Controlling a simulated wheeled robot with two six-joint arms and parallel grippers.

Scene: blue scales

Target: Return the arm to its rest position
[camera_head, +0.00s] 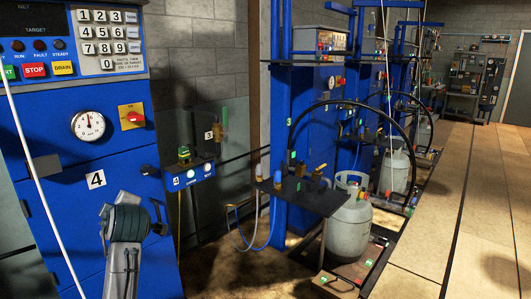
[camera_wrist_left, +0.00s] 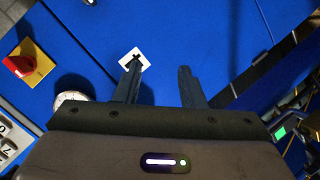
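My left gripper (camera_head: 130,208) is low at the left of the head view, in front of the blue cabinet marked 4 (camera_head: 60,215). In the left wrist view its two dark fingers (camera_wrist_left: 158,78) stand apart with nothing between them, so it is open and empty. The fingers point towards the cabinet's blue face, and the left finger overlaps the white number 4 label (camera_wrist_left: 136,58). I cannot tell the exact gap to the panel. My right gripper is in neither view.
The cabinet carries a round gauge (camera_head: 88,125), a red knob on a yellow plate (camera_head: 132,116) and a keypad (camera_head: 103,38). A small valve shelf (camera_head: 188,176) juts out beside it. A grey gas cylinder (camera_head: 350,228) stands further right. The floor at right (camera_head: 480,220) is clear.

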